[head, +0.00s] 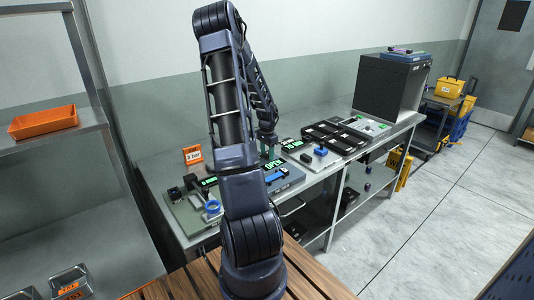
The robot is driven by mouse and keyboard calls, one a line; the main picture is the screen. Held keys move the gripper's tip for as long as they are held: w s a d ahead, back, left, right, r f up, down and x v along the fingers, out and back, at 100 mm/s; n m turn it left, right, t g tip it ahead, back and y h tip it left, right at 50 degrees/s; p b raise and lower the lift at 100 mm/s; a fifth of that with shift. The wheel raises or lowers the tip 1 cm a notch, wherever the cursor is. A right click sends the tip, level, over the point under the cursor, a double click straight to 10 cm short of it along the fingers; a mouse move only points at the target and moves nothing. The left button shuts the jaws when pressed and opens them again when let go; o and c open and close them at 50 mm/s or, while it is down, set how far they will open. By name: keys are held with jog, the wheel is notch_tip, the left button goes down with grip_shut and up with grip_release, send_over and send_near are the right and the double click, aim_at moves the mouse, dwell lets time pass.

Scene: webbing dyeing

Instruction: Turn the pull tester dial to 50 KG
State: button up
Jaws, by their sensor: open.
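A device with a green-lit display (292,143) stands on the metal bench; the display seems to read 70 KG, but the text is small. It is probably the pull tester. Dark and blue parts (320,151) sit on the light plate to its right; I cannot tell which part is the dial. My gripper (268,152) is small at the far end of my arm, just left of that display and above the bench. It is open with nothing visible in it. My arm hides part of the bench.
A device reading OPEN (274,163) lies just below my gripper. An orange sign (193,154) and a blue ring (212,206) are at the bench's left. Black trays (345,136) and a dark cabinet (388,88) stand farther right.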

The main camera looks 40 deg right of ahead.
aim_at(266, 154)
notch_tip(266, 154, up, 11)
dwell(0.6)
jog(key=shift+f, duration=0.1)
dwell(0.3)
jog(key=s+a+r+n+t, duration=0.1)
jog(key=s+a+r+n, duration=0.15)
jog(key=a+r, duration=0.4)
jog(key=s+a+r+n+t+y, duration=0.1)
jog(key=a+r+n, duration=0.25)
jog(key=a, duration=0.65)
jog(key=s+a+r+n, duration=0.1)
jog(key=a+r+n, duration=0.2)
jog(key=a+r, duration=0.35)
jog(key=s+a+r+n+t+h, duration=0.1)
jog(key=s+a+r+n+t, duration=0.1)
jog(key=s+a+n, duration=0.7)
jog(key=s+a, duration=0.8)
jog(key=shift+a+r+t, duration=0.3)
